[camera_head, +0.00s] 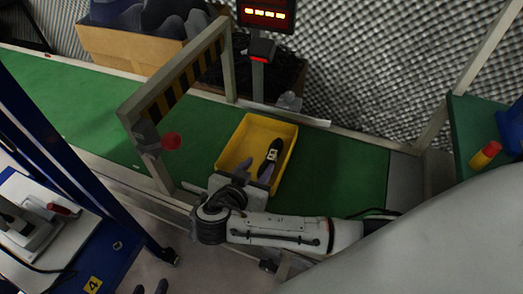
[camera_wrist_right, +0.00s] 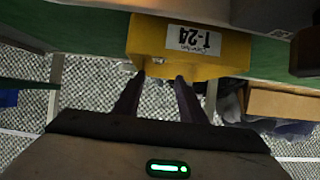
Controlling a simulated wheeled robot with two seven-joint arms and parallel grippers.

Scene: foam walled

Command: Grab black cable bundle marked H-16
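A black bundle (camera_head: 271,154) with a white tag lies in the yellow tray (camera_head: 231,150), toward its right side. The tag is too small to read. My right gripper (camera_head: 254,168) is over the near part of the tray, close to the bundle's near end. In the right wrist view, its fingers (camera_wrist_right: 160,77) are apart with nothing between them, in front of the tray's yellow wall (camera_wrist_right: 150,38). The bundle is not visible there. My left gripper (camera_head: 150,288) shows only as two separated dark fingertips at the bottom edge, away from the tray.
The tray sits on a green conveyor (camera_head: 340,178). Its wall label (camera_wrist_right: 194,40) reads upside down, apparently I-24. A striped gate frame (camera_head: 180,83) stands left of it. A lit red display (camera_head: 266,14) stands behind. A cardboard box (camera_head: 110,47) holds dark items.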

